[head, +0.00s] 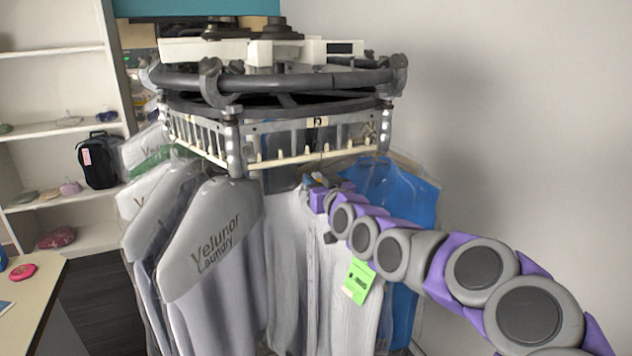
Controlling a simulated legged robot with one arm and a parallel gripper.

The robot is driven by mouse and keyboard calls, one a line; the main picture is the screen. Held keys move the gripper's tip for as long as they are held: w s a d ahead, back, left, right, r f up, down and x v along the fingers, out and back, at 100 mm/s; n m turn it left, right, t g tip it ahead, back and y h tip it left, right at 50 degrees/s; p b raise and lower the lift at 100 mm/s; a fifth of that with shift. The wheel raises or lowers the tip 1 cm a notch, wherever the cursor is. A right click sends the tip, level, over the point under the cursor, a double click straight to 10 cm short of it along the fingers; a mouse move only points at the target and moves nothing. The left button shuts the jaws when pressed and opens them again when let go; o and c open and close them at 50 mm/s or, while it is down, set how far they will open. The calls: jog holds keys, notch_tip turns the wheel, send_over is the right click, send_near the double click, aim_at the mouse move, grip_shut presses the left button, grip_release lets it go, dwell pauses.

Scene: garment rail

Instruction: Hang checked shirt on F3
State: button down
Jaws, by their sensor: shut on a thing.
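My arm reaches in from the lower right, and my gripper (312,187) is at the front of the garment rail (290,152), just below its slotted bar. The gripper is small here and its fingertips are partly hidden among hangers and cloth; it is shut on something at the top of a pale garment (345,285). That garment hangs down below the gripper with a bright green tag (358,281) on it. I cannot make out a check pattern on it. A small label (318,122) sits on the rail's front, too small to read surely; I cannot pick out F3.
Bagged garments marked Velunor Laundry (212,240) hang close at the left. A blue bagged garment (405,197) hangs right, behind my arm. Shelves (60,130) with a dark backpack (98,160) and a table (35,290) stand left. Space along the right wall is clear.

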jog(key=shift+f+b, duration=0.7)
jog(key=shift+f, duration=0.4)
jog(key=c, duration=0.8)
grip_release()
jog(key=b+v, duration=0.2)
jog(key=v, duration=1.5)
jog(key=shift+o, duration=0.6)
jog(key=shift+s, duration=0.15)
jog(key=shift+d+b, duration=0.1)
jog(key=shift+b, duration=0.25)
